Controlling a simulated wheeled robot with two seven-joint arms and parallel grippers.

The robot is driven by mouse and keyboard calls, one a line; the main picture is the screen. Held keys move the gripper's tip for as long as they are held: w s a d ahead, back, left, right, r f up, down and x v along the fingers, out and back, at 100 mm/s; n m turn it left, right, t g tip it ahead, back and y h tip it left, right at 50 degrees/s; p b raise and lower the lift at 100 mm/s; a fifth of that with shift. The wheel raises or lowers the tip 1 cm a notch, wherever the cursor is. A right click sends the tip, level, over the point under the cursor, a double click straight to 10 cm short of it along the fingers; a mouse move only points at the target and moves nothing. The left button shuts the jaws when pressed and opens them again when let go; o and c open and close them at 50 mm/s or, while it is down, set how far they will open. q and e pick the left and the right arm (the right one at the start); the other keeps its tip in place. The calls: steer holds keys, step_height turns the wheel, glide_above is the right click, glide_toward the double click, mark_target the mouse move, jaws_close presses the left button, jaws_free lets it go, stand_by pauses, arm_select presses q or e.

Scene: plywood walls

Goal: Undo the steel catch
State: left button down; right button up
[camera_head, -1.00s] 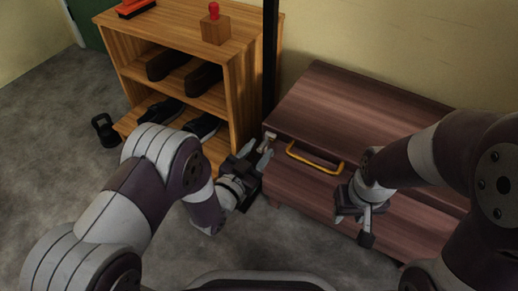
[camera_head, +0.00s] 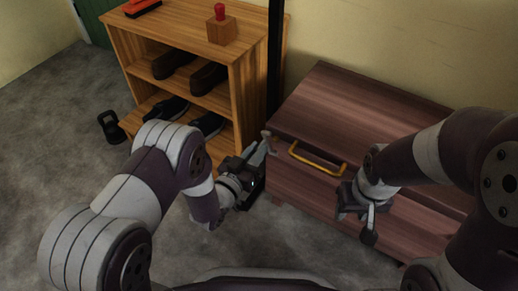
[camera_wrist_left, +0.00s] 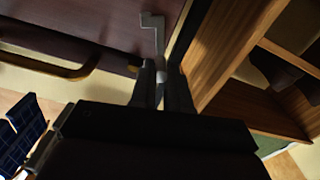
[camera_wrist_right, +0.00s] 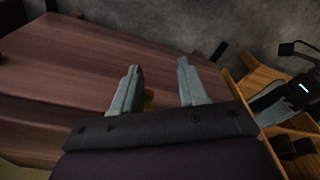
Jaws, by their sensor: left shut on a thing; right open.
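The steel catch (camera_wrist_left: 153,32) is a small bent metal piece at the left end of the brown wooden chest (camera_head: 345,97), just under the lid edge. My left gripper (camera_head: 267,146) has its fingers together on the catch, which they partly hide in the head view. In the left wrist view the fingers (camera_wrist_left: 160,72) are shut on the catch's lower end, with its hooked end showing beyond them. My right gripper (camera_head: 356,222) is open in front of the chest, below the yellow handle (camera_head: 317,160). Its spread fingers (camera_wrist_right: 157,82) hold nothing in the right wrist view.
A wooden shoe rack (camera_head: 250,95) with several dark shoes stands left of the chest. A wooden block with a red knob (camera_head: 221,30) and a red-orange item (camera_head: 141,8) sit on top. A black kettlebell-like object (camera_head: 111,127) is on the grey floor.

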arm_select(q)
steer(key=shift+w+a+f+n+p, duration=0.2)
steer(key=shift+f+n+p, duration=0.35)
steer(key=shift+n, duration=1.1)
steer(key=shift+w+a+f+n+p, duration=0.1)
steer(key=shift+a+f+n+p, duration=0.45)
steer(key=shift+n, duration=1.05)
steer(key=shift+w+a+f+n+p, duration=0.1)
steer(key=shift+f+n+p, duration=0.45)
steer(key=shift+n, duration=1.1)
steer(key=shift+f, duration=0.25)
steer(key=c, duration=1.1)
jaws_free()
